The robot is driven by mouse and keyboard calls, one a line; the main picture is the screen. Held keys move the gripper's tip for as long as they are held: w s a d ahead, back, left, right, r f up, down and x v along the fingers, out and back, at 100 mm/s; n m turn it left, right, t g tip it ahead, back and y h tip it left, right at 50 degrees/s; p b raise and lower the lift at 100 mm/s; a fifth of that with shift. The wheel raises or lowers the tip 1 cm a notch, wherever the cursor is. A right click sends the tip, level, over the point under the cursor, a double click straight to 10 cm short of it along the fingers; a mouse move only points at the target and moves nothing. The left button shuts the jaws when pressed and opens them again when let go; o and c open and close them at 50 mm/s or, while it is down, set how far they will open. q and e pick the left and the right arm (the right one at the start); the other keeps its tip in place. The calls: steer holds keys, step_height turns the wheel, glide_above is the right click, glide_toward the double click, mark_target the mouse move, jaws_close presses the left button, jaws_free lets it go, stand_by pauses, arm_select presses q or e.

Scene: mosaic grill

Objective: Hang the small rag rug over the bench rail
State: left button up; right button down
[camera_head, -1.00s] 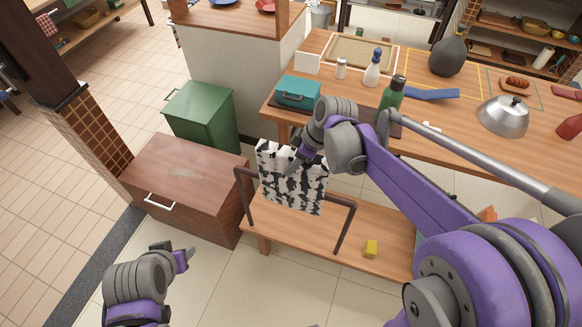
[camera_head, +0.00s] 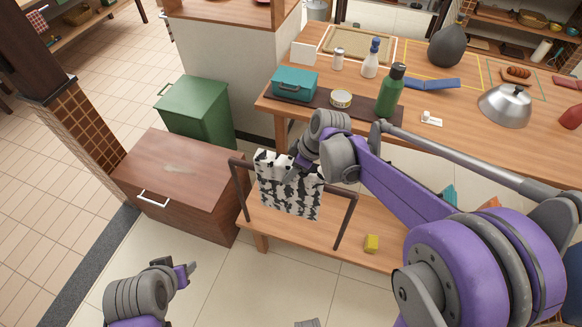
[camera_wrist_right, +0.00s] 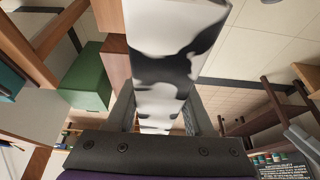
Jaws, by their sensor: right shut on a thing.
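The small rag rug (camera_head: 290,200), white with black patches, hangs at the bench rail (camera_head: 338,190), a dark bar on bent posts. Its top edge stands above the bar and it hides the bar's middle. I cannot tell whether it is draped over the rail or only in front of it. My right gripper (camera_head: 298,172) is shut on the rug's upper part. In the right wrist view the rug (camera_wrist_right: 170,75) runs between the fingers. My left gripper (camera_head: 190,271) is low at the left, away from the rug; its jaw opening is unclear.
A brown chest (camera_head: 180,178) and green bin (camera_head: 195,115) stand left. The table behind holds a teal box (camera_head: 295,85), a tin (camera_head: 341,99) and a green bottle (camera_head: 391,92), close beyond my right arm.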

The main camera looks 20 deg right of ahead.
steer(key=shift+f+b, duration=1.35)
steer(key=shift+f, duration=1)
steer(key=shift+c, duration=1)
jaws_free()
steer(key=shift+r, duration=0.1)
